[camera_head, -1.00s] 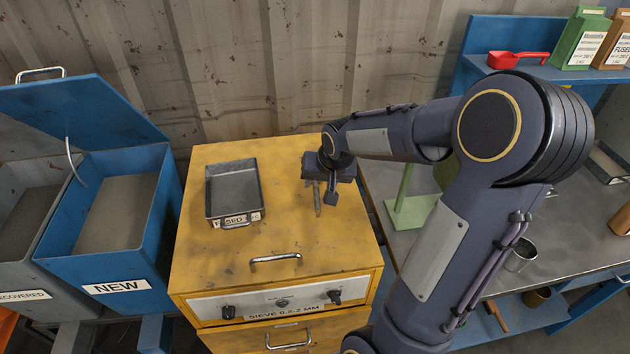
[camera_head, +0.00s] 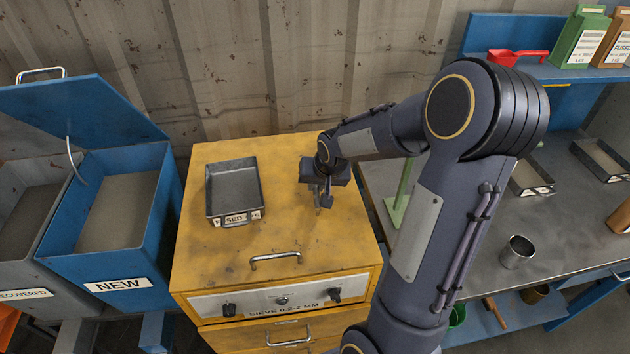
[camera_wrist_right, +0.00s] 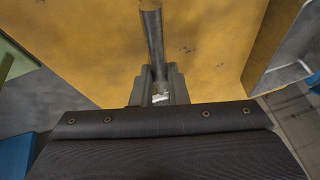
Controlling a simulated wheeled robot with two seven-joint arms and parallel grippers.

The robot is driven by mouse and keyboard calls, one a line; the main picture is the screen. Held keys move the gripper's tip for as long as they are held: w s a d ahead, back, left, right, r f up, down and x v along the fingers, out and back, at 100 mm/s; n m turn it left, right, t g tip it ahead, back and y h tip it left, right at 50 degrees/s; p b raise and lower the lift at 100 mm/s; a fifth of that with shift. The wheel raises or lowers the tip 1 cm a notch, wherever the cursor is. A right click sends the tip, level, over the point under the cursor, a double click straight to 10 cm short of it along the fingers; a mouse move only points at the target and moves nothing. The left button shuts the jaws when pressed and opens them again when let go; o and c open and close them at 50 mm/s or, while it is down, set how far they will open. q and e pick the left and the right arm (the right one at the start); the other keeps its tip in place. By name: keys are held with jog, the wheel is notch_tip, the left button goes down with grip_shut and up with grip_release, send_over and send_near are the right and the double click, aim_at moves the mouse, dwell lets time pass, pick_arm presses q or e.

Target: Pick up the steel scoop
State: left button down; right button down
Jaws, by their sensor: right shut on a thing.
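My right gripper (camera_head: 321,199) is above the right part of the yellow sieve cabinet's top, with its fingers pointing down. In the right wrist view, the gripper (camera_wrist_right: 158,92) is shut on the grey metal handle of the steel scoop (camera_wrist_right: 152,40). The handle runs up and away from the fingers over the yellow top. In the head view the scoop is mostly hidden by the gripper, and I cannot tell whether it touches the cabinet top. My left gripper is not in view.
A grey tray labelled FUSED (camera_head: 210,205) lies on the yellow cabinet (camera_head: 215,262), left of the gripper. A blue NEW bin (camera_head: 150,240) stands further left. A grey workbench (camera_head: 470,255) with a metal cup (camera_head: 517,252) is at right. A red scoop (camera_head: 515,57) lies on the blue shelf.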

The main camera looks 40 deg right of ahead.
jog(key=shift+r, duration=0.1)
jog(key=shift+r, duration=0.6)
jog(key=s+a+r+b, duration=0.1)
jog(key=s+a+r, duration=0.1)
jog(key=a+r, duration=0.4)
jog(key=s+a+r+b, duration=0.2)
jog(key=a+r, duration=0.3)
jog(key=a, duration=0.2)
jog(key=shift+s+a+r, duration=0.15)
jog(key=shift+s+r, duration=0.2)
jog(key=c, duration=2.1)
grip_release()
grip_shut()
